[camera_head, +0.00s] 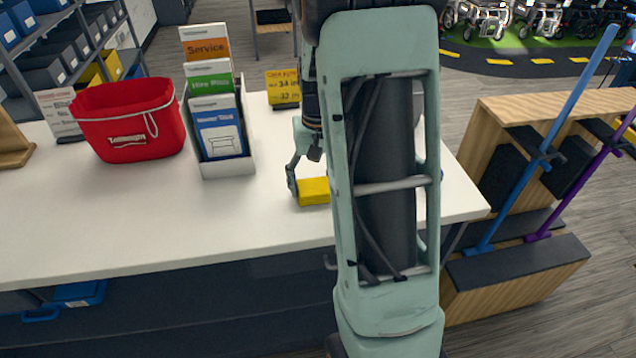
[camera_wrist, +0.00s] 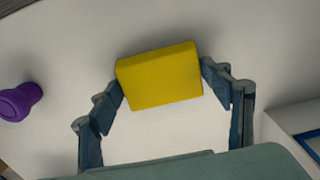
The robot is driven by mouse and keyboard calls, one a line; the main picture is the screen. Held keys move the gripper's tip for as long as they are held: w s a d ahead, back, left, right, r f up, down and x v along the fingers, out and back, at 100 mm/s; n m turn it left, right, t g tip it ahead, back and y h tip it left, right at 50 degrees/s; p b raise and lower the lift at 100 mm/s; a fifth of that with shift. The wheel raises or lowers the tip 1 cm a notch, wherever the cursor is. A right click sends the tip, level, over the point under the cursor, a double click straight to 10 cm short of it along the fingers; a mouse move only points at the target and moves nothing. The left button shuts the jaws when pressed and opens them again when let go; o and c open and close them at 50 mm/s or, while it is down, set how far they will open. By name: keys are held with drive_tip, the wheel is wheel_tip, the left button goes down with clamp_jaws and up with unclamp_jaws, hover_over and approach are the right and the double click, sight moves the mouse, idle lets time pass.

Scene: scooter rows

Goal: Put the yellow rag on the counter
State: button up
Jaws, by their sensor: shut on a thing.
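The yellow rag (camera_head: 313,191) is a folded yellow block at the white counter (camera_head: 120,225), near its front right part. It also shows in the wrist view (camera_wrist: 160,76), between the two fingers. My gripper (camera_wrist: 161,82) is shut on the rag, with one finger against each short side. In the head view my gripper (camera_head: 300,190) is partly hidden behind my arm. The rag is at or just above the counter top; I cannot tell whether it touches it.
A red basket (camera_head: 128,120) and a brochure holder (camera_head: 230,165) stand left of my gripper. A yellow price sign (camera_head: 283,88) stands behind it. A purple object (camera_wrist: 20,101) is at the left in the wrist view. A wooden rack (camera_head: 520,270) stands right of the counter. The counter's front left is clear.

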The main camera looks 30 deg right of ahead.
sight(318, 185)
drive_tip(key=o, duration=1)
wheel_tip(318, 185, up, 12)
drive_tip(key=shift+r+p, duration=0.15)
drive_tip(key=shift+p, duration=0.2)
